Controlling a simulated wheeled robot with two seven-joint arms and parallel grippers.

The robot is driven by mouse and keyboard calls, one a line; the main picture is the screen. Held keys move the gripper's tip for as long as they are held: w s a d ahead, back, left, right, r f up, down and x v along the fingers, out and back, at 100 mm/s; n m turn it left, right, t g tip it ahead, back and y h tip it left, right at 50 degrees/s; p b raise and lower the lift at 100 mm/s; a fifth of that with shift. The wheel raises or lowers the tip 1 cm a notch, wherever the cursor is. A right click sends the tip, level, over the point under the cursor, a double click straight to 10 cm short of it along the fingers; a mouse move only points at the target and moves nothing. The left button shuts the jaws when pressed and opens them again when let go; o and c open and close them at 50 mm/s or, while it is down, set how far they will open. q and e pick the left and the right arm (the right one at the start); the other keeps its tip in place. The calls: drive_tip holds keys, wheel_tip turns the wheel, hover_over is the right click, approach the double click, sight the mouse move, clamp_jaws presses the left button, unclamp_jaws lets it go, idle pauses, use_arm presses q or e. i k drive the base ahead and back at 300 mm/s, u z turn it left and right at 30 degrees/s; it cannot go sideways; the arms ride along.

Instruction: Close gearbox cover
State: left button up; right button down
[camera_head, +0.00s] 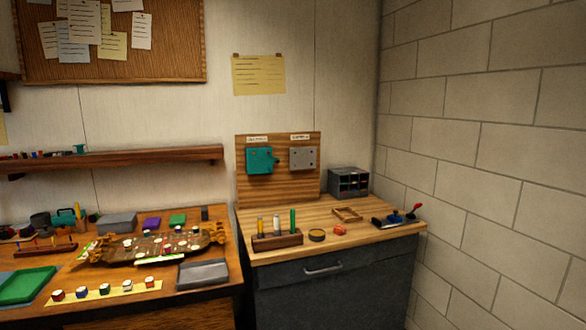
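I cannot tell for sure which thing is the gearbox or its cover. A teal plate (261,161) and a grey plate (302,158) with small holes hang on an upright wooden board (278,189) at the back of the right workbench. Each has a small label above it, too small to read. A long brown body (150,246) with several small pale and coloured parts on it lies on the left table. Neither of my grippers shows in the head view.
The right workbench (385,233) carries a holder (277,241) with upright sticks, a dark ring (317,235), a red block (340,230), a wooden frame (347,214), a dark drawer box (348,181) and a red-handled tool (415,210). A green tray (28,285) and grey tray (203,273) sit left.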

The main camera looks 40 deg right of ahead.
sight(259, 162)
drive_tip(key=z, duration=0.5)
drive_tip(key=i, duration=0.25)
drive_tip(key=z, duration=0.25)
